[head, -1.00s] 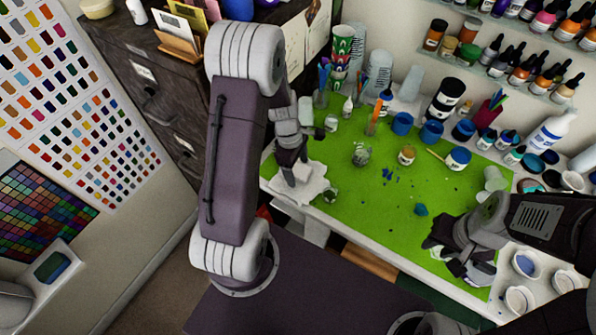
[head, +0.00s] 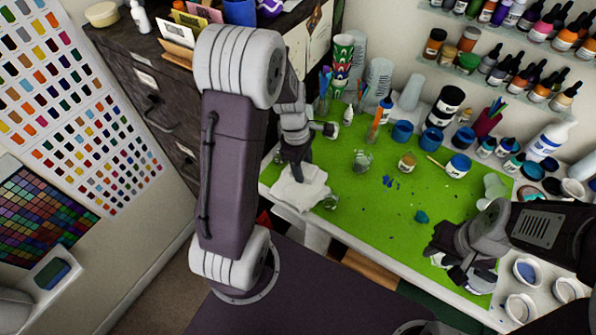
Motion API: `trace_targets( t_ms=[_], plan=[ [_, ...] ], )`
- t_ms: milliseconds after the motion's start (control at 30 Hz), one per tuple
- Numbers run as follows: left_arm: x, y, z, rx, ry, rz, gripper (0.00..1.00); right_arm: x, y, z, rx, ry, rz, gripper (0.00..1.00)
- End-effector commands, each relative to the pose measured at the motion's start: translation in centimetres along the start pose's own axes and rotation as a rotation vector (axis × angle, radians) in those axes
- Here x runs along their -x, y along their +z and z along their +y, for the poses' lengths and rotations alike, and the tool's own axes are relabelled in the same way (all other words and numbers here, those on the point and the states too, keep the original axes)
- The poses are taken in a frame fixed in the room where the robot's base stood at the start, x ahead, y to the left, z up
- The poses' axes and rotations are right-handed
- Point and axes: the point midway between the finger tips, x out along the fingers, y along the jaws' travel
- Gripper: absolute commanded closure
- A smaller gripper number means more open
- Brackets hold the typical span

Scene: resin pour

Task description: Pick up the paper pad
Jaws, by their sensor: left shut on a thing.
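The paper pad (head: 312,191) is a white, uneven-edged pad at the front left corner of the green mat (head: 350,219). My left gripper (head: 298,178) points down onto its upper middle and is shut on it. The fingertips partly hide the pad there. I cannot tell whether the pad is clear of the mat. My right gripper (head: 468,276) is over the front right part of the table. Its fingers are dark and bunched together in this view, so its opening is unclear.
Another clear cup (head: 361,161) and an amber jar (head: 407,162) stand farther back. Blue cups (head: 432,135) and bottles line the back. White cups (head: 520,304) stand at the front right. The mat's middle is mostly free.

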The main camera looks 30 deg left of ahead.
Motion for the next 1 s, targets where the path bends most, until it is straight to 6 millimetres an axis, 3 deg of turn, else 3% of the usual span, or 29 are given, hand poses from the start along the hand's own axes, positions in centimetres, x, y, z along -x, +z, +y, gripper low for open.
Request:
trace_targets(
  t_ms=[200, 400, 567, 800, 833, 933, 1000],
  plan=[
    [2.3, 5.7, 0.6, -0.009, 0.002, -0.001, 0.89, 0.0, 0.0, 0.0, 0.0, 0.0, 0.0, 0.7],
    [3.9, 9.5, 1.0, -0.004, 0.001, -0.001, 0.89, 0.0, 0.0, 0.0, 0.0, 0.0, 0.0, 0.7],
    [4.4, 10.7, 1.1, -0.002, 0.0, -0.001, 0.89, 0.0, 0.0, 0.0, 0.0, 0.0, 0.0, 0.7],
    [4.4, 10.8, 1.1, 0.0, 0.0, 0.0, 0.89, 0.0, 0.0, 0.0, 0.0, 0.0, 0.0, 0.7],
    [4.4, 10.8, 1.1, 0.0, 0.0, 0.0, 0.54, 0.0, 0.0, 0.0, 0.0, 0.0, 0.0, 0.7],
    [4.4, 10.8, 1.1, 0.0, 0.0, 0.0, 0.82, 0.0, 0.0, 0.0, 0.0, 0.0, 0.0, 0.7],
    [4.4, 10.8, 1.1, -0.002, -0.001, 0.0, 0.83, 0.0, 0.0, 0.0, 0.0, 0.0, 0.0, 0.7]
  ],
)
